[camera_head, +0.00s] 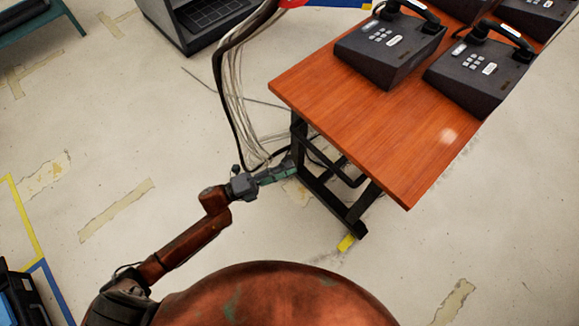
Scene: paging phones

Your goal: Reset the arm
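My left arm comes in from the lower left, bent, and reaches up and right over the floor. My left gripper (279,173) is at its end, just left of the table's dark leg frame and below the level of the wooden tabletop. Its green-grey fingers look close together, but they are too small to tell whether they are open or shut. Nothing held shows clearly in them. White cables run down just behind the gripper. My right arm and gripper are not in view.
A wooden table (365,130) stands at the right on dark legs. Dark phones (390,48) (480,72) sit on it. A bundle of white cables (232,90) hangs left of it. A grey cabinet (190,40) stands behind.

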